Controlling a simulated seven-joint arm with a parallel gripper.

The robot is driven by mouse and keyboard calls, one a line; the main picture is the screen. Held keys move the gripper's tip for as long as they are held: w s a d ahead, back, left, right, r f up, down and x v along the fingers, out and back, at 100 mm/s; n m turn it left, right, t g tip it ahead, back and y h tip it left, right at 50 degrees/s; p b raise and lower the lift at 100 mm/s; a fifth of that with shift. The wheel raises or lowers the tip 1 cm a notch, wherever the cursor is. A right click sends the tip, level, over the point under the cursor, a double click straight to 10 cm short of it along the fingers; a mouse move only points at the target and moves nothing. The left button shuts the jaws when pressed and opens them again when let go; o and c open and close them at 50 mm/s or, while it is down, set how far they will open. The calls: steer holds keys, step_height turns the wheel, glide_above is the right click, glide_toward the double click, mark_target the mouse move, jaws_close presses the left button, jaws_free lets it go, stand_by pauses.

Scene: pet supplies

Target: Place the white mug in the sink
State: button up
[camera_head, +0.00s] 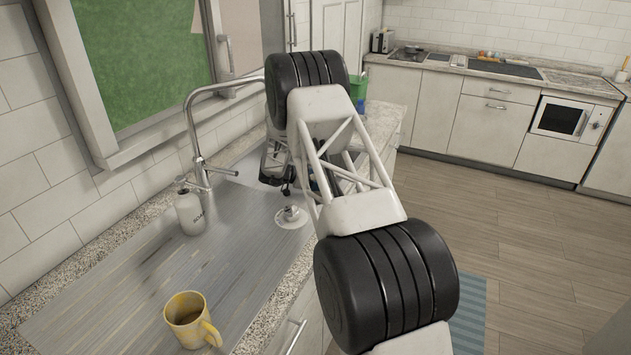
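No white mug shows clearly in this view. The one mug that I can make out is yellow (192,320), upright at the near end of the ribbed steel drainboard, with its handle toward the lower right. The steel sink unit (225,203) runs along the wall under the window. Its far part, around the tap, is largely hidden by my arm. My gripper (286,188) is a small dark shape low over the far part of the sink unit, mostly behind my arm. I cannot tell whether its fingers are open or hold anything.
A curved tap (190,125) rises at the back of the sink. A white soap bottle (190,212) stands beside it. A round drain fitting (291,216) lies near the front edge. A green container (358,88) stands beyond my arm. The middle drainboard is clear.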

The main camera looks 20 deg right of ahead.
steer(key=shift+f, duration=0.15)
steer(key=o, duration=1.1)
steer(key=shift+r, duration=0.2)
steer(key=v, duration=1.2)
